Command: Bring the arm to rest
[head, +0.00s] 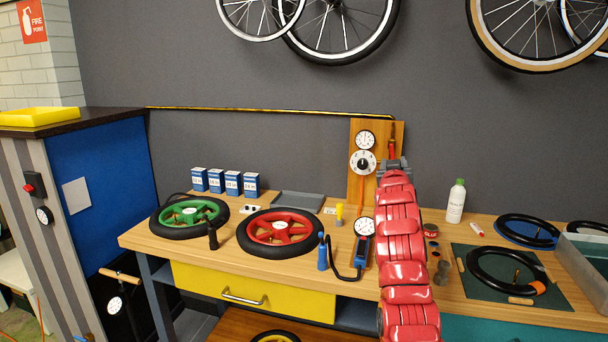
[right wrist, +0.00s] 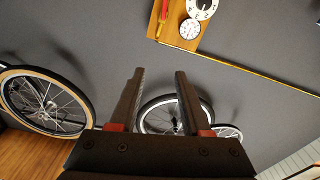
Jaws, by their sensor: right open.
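My right arm (head: 402,245), red and segmented, reaches up from the bottom of the head view in front of the bench. Its dark gripper (head: 393,164) is at the top end, in front of the wooden gauge board. In the right wrist view the two fingers of this gripper (right wrist: 160,72) stand apart with nothing between them. Behind them are the grey wall and a hanging wheel (right wrist: 162,114). My left gripper is in neither view.
The wooden bench (head: 150,238) carries a green-rimmed wheel (head: 190,213), a red-rimmed wheel (head: 258,232), blue boxes (head: 233,184), a blue pump (head: 323,255) and a white bottle (head: 456,202). The gauge board (head: 357,185) rises behind my right arm. A dark green mat (head: 475,285) lies right.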

